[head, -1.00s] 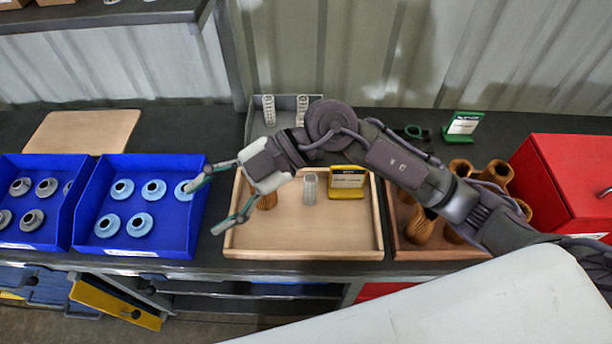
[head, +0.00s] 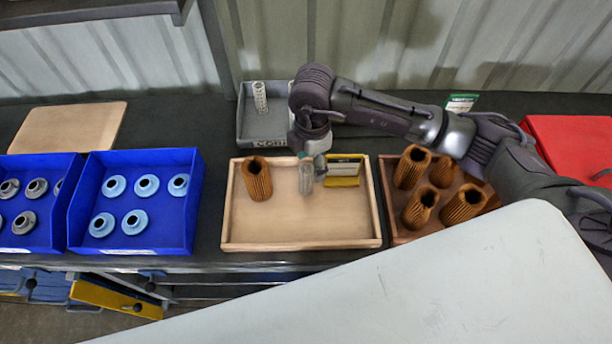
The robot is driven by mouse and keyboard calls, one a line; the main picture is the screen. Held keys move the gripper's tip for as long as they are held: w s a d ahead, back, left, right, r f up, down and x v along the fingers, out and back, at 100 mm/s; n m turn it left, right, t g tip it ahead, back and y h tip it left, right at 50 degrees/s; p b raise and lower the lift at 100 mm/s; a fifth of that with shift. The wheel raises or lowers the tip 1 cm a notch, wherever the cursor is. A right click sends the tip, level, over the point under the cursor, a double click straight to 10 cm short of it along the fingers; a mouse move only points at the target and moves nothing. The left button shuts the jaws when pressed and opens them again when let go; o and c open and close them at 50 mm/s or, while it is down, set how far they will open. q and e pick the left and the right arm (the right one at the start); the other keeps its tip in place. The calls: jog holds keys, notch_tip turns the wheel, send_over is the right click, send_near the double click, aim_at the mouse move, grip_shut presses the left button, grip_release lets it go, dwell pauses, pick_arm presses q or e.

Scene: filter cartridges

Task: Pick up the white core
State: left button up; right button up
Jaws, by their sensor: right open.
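A pale, greyish-white core (head: 306,180) stands upright in the light wooden tray (head: 250,244), right of a brown pleated filter (head: 257,180). My right gripper (head: 311,166) points down right at the top of this core. It is open, with its fingers small and partly hidden by its own body; I cannot tell whether they touch the core. Another white perforated core (head: 260,96) stands in the grey bin (head: 262,128) at the back. My right arm hides part of that bin. My left gripper is not in view.
A brown tray (head: 392,222) with several pleated filters is to the right, beside a red box (head: 572,140). Blue bins (head: 140,242) with end caps are to the left. The wooden tray's front is clear.

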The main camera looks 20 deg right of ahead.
aim_at(306, 169)
jog(key=shift+a+f+p, duration=0.2)
jog(key=shift+f+p, duration=0.2)
jog(key=shift+f, duration=0.15)
jog(key=f, duration=0.1)
jog(key=f+p, duration=0.1)
jog(key=f, duration=0.1)
jog(key=shift+w+a+f, duration=0.1)
jog(key=shift+a+f, duration=0.2)
jog(key=shift+a, duration=0.05)
jog(key=shift+f, duration=0.4)
jog(key=c, duration=1)
